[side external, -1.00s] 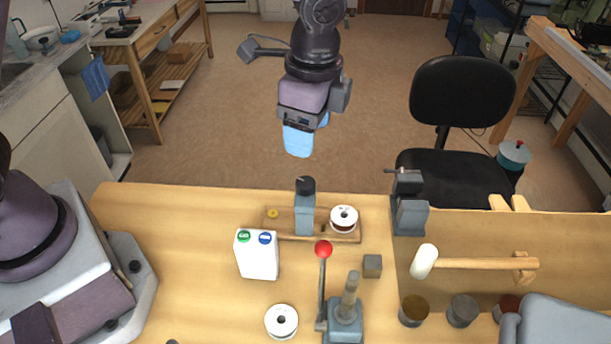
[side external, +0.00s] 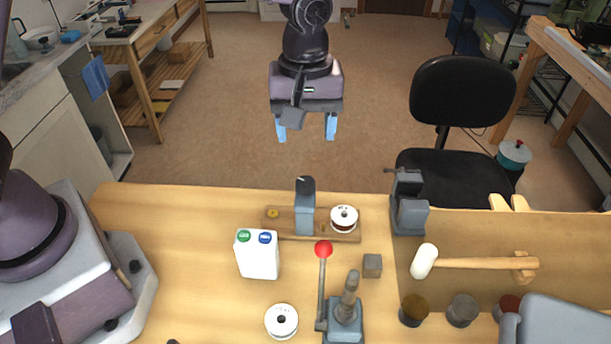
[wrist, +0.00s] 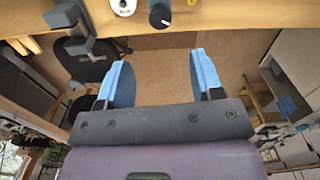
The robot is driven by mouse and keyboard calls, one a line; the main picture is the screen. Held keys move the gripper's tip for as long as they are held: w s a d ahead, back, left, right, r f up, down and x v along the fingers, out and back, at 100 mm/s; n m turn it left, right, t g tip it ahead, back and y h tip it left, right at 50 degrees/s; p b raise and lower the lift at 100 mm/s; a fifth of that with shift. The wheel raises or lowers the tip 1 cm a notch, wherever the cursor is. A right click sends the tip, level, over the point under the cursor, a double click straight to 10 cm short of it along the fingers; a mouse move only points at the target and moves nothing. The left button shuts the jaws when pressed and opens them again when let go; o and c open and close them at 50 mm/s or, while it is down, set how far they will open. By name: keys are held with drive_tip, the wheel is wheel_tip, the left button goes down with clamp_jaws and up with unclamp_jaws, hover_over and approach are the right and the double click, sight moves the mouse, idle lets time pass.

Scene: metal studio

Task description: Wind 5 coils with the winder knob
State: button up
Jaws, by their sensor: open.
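The winder stands near the table's far edge, a wooden board (side external: 285,229) with a blue-grey post (side external: 305,214). A black knob (side external: 306,185) tops the post; in the wrist view the knob (wrist: 160,15) shows a pale mark on its face. A white-rimmed spool (side external: 344,212) with a dark reddish winding sits on the board, right of the post; it is partly cut off in the wrist view (wrist: 123,6). My gripper (side external: 306,132) is open and empty, its blue fingers wide apart, above and beyond the knob, clear of it. The fingers (wrist: 160,75) also show in the wrist view.
A white box (side external: 257,258) with green and blue tops stands front left of the winder. A red-balled lever (side external: 323,250) rises close in front. A grey clamp-like device (side external: 409,205) stands to the right. A loose spool (side external: 281,321) lies nearer; a mallet (side external: 460,263) lies right.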

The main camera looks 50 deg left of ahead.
sight(305, 181)
wheel_tip(305, 181, down, 11)
drive_tip(key=shift+r, duration=0.1)
idle(0.3)
drive_tip(key=c, duration=0.9)
drive_tip(key=shift+m, duration=0.4)
